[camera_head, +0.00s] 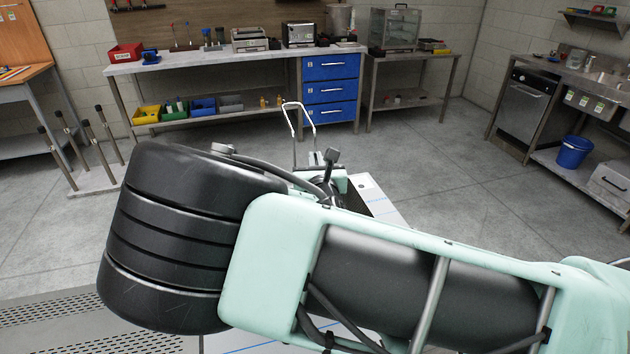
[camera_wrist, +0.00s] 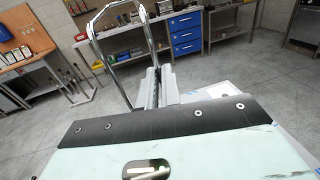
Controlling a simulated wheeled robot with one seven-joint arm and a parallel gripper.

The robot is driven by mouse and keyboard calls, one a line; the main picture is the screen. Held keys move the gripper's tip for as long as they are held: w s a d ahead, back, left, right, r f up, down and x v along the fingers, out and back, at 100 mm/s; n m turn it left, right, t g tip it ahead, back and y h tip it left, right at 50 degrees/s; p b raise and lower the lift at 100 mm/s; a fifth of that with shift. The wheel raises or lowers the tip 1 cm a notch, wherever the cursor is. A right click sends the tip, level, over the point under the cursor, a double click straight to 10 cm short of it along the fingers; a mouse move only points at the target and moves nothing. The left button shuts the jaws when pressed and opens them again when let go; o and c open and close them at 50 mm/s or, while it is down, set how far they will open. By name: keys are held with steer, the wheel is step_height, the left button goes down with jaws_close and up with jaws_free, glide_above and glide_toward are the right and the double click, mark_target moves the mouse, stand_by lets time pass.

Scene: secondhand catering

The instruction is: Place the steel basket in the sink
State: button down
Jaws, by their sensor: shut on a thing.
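My gripper (camera_head: 322,166) is shut and held out in front of me, mostly hidden behind my own arm in the head view. In the wrist view the jaws (camera_wrist: 158,86) are closed beside a shiny steel loop (camera_wrist: 93,40), which looks like the handle of the steel basket. The loop (camera_head: 286,116) stands up beyond the gripper in the head view. The basket's body is hidden. At the far right is a steel sink counter (camera_head: 612,84) with what looks like a tap; the basin's inside cannot be made out.
A long workbench (camera_head: 215,60) with a toaster, bins and blue drawers (camera_head: 330,90) stands along the back wall. A blue bucket (camera_head: 574,152) sits on the shelf under the right counter. Posts on a stand (camera_head: 95,185) are at left. The grey floor between is clear.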

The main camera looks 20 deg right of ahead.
steer(key=shift+f+p, duration=0.35)
steer(key=shift+f, duration=1.85)
steer(key=c, duration=1.6)
jaws_free()
steer(key=shift+f, duration=0.1)
